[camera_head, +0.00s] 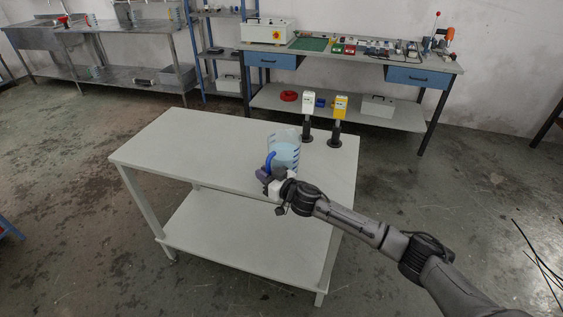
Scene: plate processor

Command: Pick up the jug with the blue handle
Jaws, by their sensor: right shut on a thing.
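The clear jug (286,149) with blue marks stands upright at the right part of the white table (200,152); I cannot tell whether its base touches the tabletop. Its blue handle (269,160) faces left and toward me. My right gripper (266,174) comes in from the lower right and is shut on the blue handle. The fingers hide the handle's lower part, and the gripper and wrist hide some of the jug's lower side. My left gripper is not in view.
A white-topped device (308,102) and a yellow-topped device (340,106) on dark stands are just behind the jug, to its right. The table's left half is bare. A workbench (350,59) with tools stands against the wall.

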